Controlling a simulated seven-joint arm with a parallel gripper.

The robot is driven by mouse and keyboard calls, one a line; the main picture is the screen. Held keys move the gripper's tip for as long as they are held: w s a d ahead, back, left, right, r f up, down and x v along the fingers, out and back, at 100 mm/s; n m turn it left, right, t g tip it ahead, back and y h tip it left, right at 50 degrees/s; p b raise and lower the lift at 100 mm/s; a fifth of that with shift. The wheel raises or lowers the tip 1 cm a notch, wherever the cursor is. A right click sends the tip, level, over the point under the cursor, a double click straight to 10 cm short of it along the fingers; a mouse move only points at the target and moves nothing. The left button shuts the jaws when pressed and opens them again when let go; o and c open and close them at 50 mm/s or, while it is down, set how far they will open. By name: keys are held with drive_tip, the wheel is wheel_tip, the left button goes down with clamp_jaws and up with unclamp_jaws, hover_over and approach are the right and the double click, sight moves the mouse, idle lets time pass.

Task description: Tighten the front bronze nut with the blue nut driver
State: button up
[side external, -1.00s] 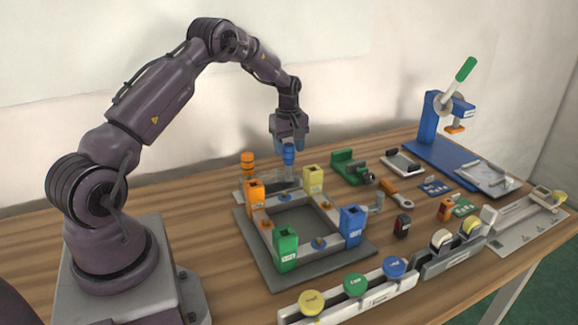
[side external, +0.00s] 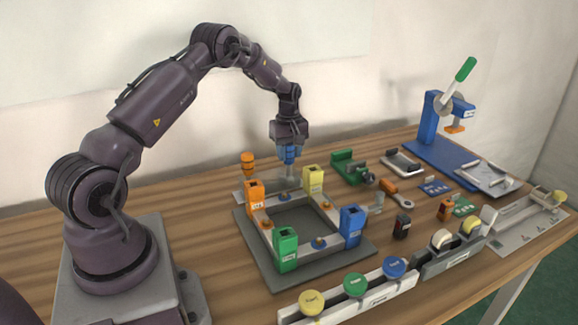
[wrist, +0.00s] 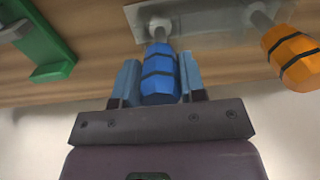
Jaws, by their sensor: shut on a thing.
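The blue nut driver (side external: 290,157) stands upright at the grey rack (side external: 262,190) behind the frame; its shaft end is hard to make out. My gripper (side external: 290,150) points down and is shut on its handle. In the wrist view the blue handle (wrist: 159,73), with black bands, sits between both fingers (wrist: 160,90). The grey frame's near rail, between the green and blue corner posts, carries a small bronze nut (side external: 318,243). Other bronze nuts sit on the left rail (side external: 267,223), right rail (side external: 326,213) and back rail (side external: 285,197).
An orange driver (side external: 248,163) stands left of the blue one, also in the rack. Orange (side external: 255,197), yellow (side external: 313,180), blue (side external: 351,225) and green (side external: 286,250) posts rise at the frame's corners. A green vise-like tool (side external: 348,166) stands right. Bare table lies left.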

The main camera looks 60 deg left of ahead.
drive_tip(key=shift+r, duration=2.15)
drive_tip(key=shift+r, duration=0.15)
wheel_tip(320, 180, up, 12)
drive_tip(key=s+d+m, duration=0.3)
drive_tip(key=d+m, duration=0.1)
drive_tip(key=d, duration=1)
drive_tip(key=s+d+m, duration=0.3)
drive_tip(key=d+m, duration=0.1)
drive_tip(key=d, duration=1.1)
wheel_tip(320, 180, down, 10)
drive_tip(key=shift+a+f, duration=0.25)
drive_tip(key=shift+f, duration=0.6)
